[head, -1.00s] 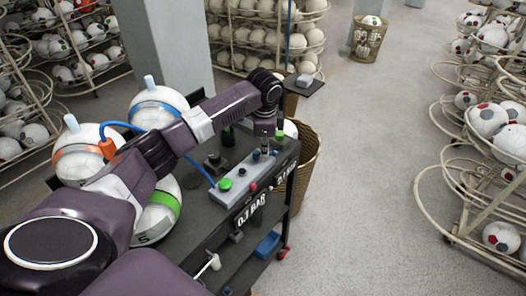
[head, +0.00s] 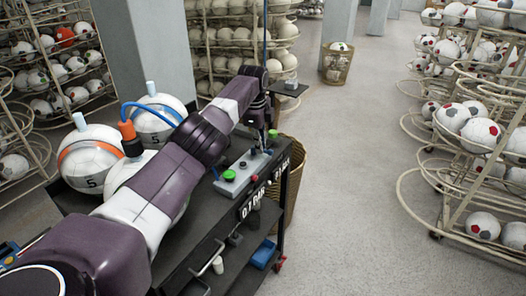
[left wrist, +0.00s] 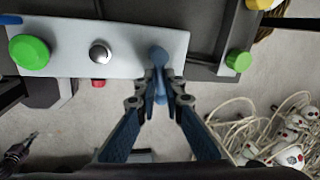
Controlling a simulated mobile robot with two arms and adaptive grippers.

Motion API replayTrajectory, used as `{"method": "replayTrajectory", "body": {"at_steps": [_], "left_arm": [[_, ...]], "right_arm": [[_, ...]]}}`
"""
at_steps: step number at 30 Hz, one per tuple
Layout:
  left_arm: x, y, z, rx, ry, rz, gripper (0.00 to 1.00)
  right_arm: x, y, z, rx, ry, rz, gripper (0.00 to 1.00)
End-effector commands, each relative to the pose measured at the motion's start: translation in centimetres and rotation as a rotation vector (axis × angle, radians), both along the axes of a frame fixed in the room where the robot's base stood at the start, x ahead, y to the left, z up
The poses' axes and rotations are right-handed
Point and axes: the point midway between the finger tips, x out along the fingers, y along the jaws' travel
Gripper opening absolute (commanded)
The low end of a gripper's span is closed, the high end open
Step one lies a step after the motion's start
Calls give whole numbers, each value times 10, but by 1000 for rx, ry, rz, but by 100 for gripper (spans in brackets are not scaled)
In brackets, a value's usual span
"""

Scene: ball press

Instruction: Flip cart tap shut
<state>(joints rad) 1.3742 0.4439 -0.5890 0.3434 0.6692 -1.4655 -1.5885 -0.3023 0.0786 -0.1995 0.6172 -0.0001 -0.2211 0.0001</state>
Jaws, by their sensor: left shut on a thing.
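The black cart (head: 205,250) stands in front of me with a pale grey control panel (head: 243,180) on its top. The panel carries a green button (head: 229,175) and small knobs. In the left wrist view, the blue tap lever (left wrist: 160,58) sits at the right end of the panel (left wrist: 125,62). My left gripper (left wrist: 161,88) is shut on this lever at the panel's front edge, and its fingers hide part of it. In the head view my left gripper (head: 262,146) reaches down over the panel's far end.
White balls (head: 90,158) with stems rest at the cart's left, with a blue hose (head: 150,107) beside them. A wicker basket (head: 288,195) stands behind the cart. Ball racks (head: 470,130) stand at the right; the floor between (head: 350,180) is clear.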

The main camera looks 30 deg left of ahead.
Motion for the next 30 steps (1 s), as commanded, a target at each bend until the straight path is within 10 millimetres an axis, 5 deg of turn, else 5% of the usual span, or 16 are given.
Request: {"method": "replayTrajectory", "body": {"at_steps": [6, 29, 30], "left_arm": [[-3, 0, -4, -4, 9, -106, 0], [-5, 0, -5, -1, 12, -199, 0], [-5, 0, -5, -1, 12, -199, 13]], "right_arm": [[13, 1, 1, 2, -20, 0, 0], [2, -1, -2, 0, -3, 1, 0], [2, -1, -2, 0, -3, 1, 0]]}}
